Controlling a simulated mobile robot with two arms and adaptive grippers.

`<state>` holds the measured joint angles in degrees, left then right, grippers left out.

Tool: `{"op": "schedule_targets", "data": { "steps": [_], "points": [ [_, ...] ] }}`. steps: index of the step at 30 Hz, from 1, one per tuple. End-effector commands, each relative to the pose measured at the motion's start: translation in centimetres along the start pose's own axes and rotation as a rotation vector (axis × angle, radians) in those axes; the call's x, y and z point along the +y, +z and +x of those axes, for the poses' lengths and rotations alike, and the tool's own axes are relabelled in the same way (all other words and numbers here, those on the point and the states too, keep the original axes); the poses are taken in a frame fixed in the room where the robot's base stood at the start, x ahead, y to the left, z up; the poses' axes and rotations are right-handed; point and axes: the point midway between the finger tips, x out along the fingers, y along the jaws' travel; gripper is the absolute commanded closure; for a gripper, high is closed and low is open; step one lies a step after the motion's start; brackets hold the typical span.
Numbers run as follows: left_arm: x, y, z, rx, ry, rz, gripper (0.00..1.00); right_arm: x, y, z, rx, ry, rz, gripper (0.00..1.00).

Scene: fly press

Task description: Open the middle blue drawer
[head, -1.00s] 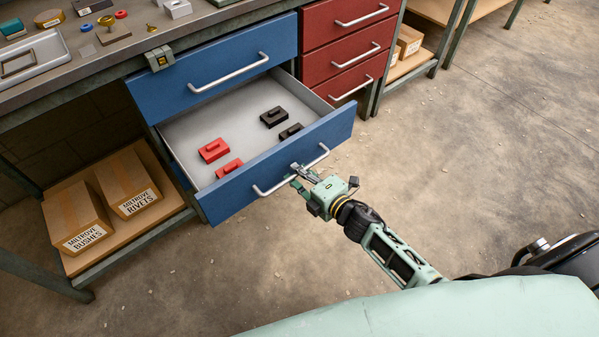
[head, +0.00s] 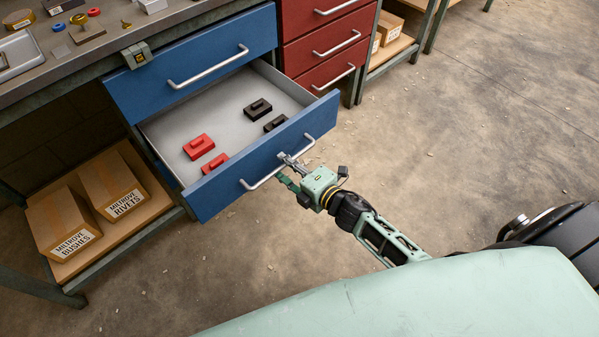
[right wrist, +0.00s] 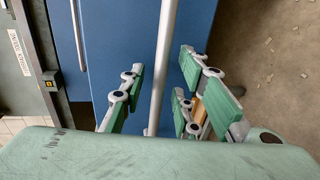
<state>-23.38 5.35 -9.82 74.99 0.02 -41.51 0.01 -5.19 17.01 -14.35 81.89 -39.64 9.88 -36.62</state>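The open blue drawer (head: 252,168) is pulled well out below a closed blue drawer (head: 205,62). Red blocks (head: 198,147) and black blocks (head: 258,108) lie inside it. My right gripper (head: 289,164) is at its silver bar handle (head: 262,181). In the right wrist view the handle bar (right wrist: 163,60) runs between the green fingers of my right gripper (right wrist: 161,78). The fingers are spread, with a visible gap on each side of the bar. My left gripper is not in view.
Closed red drawers (head: 325,38) stand to the right. A cardboard box of rivets (head: 112,188) and one of bushes (head: 62,224) sit on the lower left shelf. A latch box (head: 137,55) is on the bench edge. The concrete floor (head: 470,130) at right is clear.

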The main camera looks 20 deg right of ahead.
Motion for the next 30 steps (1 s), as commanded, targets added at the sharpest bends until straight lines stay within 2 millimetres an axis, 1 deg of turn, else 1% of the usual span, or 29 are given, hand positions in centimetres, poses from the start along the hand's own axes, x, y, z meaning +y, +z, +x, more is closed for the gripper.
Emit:
{"op": "schedule_targets", "data": {
  "steps": [9,15,18,21,30],
  "points": [
    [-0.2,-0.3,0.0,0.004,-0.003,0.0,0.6,-0.1,0.0,-6.1,0.0,-0.003,0.001,0.71],
    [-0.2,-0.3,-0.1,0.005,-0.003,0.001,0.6,-0.1,0.0,-9.4,0.001,-0.002,0.001,0.71],
    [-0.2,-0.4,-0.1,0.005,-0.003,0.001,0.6,-0.1,0.0,-10.4,0.0,-0.001,0.0,0.71],
    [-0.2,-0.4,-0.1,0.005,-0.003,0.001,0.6,0.0,0.0,-11.0,0.0,-0.001,0.0,0.71],
    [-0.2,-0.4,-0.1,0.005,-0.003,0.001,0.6,0.0,0.0,-11.2,0.0,0.0,-0.001,0.71]
  ]
}}
